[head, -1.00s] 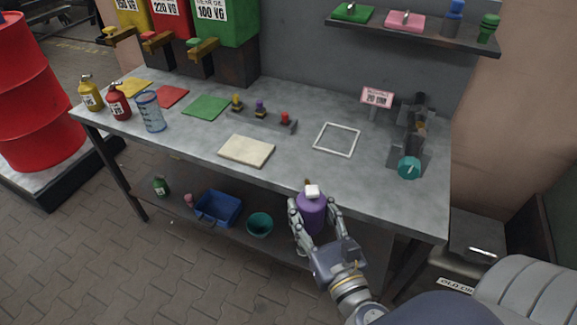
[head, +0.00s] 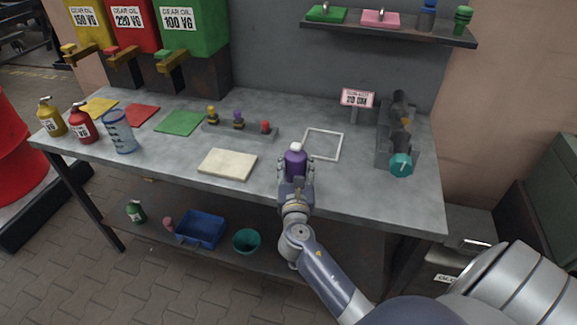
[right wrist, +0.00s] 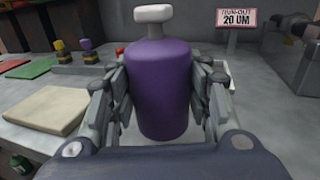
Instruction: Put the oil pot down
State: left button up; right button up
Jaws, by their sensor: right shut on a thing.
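The purple oil pot (head: 296,161) with a white cap is upright between the fingers of my right gripper (head: 296,172), which is shut on it. In the right wrist view the pot (right wrist: 158,90) fills the middle, with a finger against each side. It is over the bench near its front edge, just in front of the white square outline (head: 323,145). I cannot tell whether its base touches the bench. My left gripper is not in view.
A cream pad (head: 228,164) lies left of the pot. A grey fixture with a teal knob (head: 401,165) stands at the right. Yellow and red pots (head: 82,124) and a clear blue beaker (head: 121,132) stand at the left. Bare bench (head: 370,195) lies at the front right.

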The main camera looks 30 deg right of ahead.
aim_at(289, 167)
jog(key=w, duration=0.4)
jog(key=shift+d+f, duration=0.2)
jog(key=shift+f, duration=0.25)
notch_tip(289, 167, down, 2)
jog(key=shift+f+b, duration=0.15)
jog(key=shift+b, duration=0.3)
jog(key=shift+f, duration=0.3)
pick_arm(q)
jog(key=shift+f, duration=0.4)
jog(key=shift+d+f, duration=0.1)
pick_arm(e)
jog(key=shift+f, duration=0.1)
jog(key=o, duration=1.2)
jog(key=shift+f, duration=0.1)
jog(key=shift+c, duration=0.2)
